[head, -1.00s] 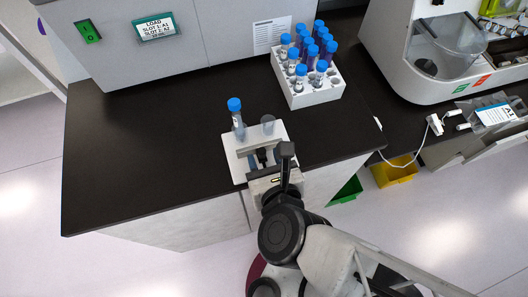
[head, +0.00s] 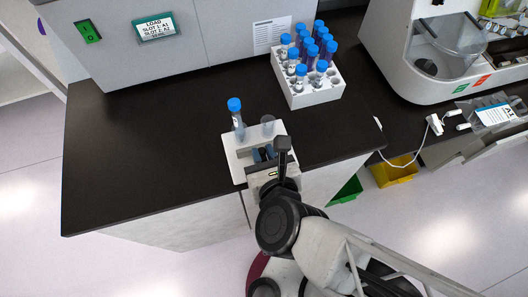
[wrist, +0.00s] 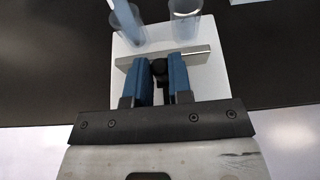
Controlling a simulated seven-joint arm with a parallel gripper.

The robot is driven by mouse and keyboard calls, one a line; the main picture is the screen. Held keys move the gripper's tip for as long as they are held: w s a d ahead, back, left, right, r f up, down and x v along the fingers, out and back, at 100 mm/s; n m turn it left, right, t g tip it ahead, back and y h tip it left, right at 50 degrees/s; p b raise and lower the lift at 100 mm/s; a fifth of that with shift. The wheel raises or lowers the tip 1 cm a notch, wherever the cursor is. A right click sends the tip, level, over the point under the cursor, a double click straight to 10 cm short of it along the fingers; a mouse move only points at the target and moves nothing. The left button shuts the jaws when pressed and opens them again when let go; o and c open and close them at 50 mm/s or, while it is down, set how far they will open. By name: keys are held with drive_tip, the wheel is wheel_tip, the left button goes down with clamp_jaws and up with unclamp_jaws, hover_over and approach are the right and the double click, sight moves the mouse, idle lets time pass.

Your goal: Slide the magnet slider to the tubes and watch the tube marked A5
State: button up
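The magnet slider, a metal bar (wrist: 200,54) with a black knob (wrist: 158,68), lies across the white stand (head: 234,165), just in front of its tube places. My gripper (head: 264,153) reaches the stand from the front. In the wrist view its blue fingers (wrist: 160,76) sit on both sides of the knob and appear to touch it. A blue-capped tube (head: 236,117) stands in the left place, leaning slightly. The right place (head: 267,122) is a clear holder with no capped tube. No A5 mark is readable.
A white rack (head: 308,96) with several blue-capped tubes stands behind, to the right. A large grey machine (head: 240,25) lines the back of the black counter (head: 150,140). The counter left of the stand is clear. Another machine (head: 390,75) stands at right.

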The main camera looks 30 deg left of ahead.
clamp_jaws()
drive_tip(key=shift+w+a, duration=0.4)
drive_tip(key=o, duration=0.8)
unclamp_jaws()
drive_tip(key=shift+v, duration=3.85)
